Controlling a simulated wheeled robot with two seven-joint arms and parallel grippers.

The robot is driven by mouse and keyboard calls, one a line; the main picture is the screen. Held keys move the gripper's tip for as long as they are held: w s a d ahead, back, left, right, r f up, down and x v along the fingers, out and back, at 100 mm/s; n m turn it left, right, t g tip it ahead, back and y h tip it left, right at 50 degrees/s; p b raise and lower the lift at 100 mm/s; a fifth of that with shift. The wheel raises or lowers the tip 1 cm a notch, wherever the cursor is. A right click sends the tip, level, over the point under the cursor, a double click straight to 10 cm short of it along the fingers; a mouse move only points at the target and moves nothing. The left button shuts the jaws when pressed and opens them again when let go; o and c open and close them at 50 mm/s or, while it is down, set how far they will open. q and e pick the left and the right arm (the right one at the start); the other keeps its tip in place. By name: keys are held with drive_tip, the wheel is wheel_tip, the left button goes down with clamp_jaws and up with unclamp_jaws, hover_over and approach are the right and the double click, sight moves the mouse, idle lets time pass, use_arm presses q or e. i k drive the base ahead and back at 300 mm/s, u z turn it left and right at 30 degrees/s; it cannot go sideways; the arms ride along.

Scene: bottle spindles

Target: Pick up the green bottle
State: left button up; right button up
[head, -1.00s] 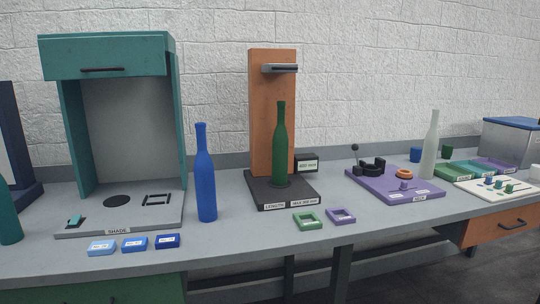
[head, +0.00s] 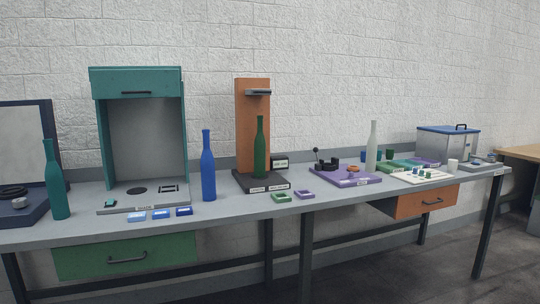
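The dark green bottle (head: 260,150) stands upright on the black base (head: 270,187) of the orange length station (head: 246,125), under its grey bracket. A teal-green bottle (head: 56,182) stands upright at the left end of the table. Neither of my grippers shows in the head view, and nothing touches either bottle.
A teal booth (head: 138,80) stands behind. Small green and purple frames (head: 281,197) lie in front. The grey table (head: 240,213) front edge is mostly clear.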

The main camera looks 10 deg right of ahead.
sight(260, 143)
drive_tip(key=z, duration=0.8)
drive_tip(key=i, duration=0.75)
drive_tip(key=z, duration=0.6)
drive_tip(key=i, duration=0.95)
drive_tip(key=u, duration=0.6)
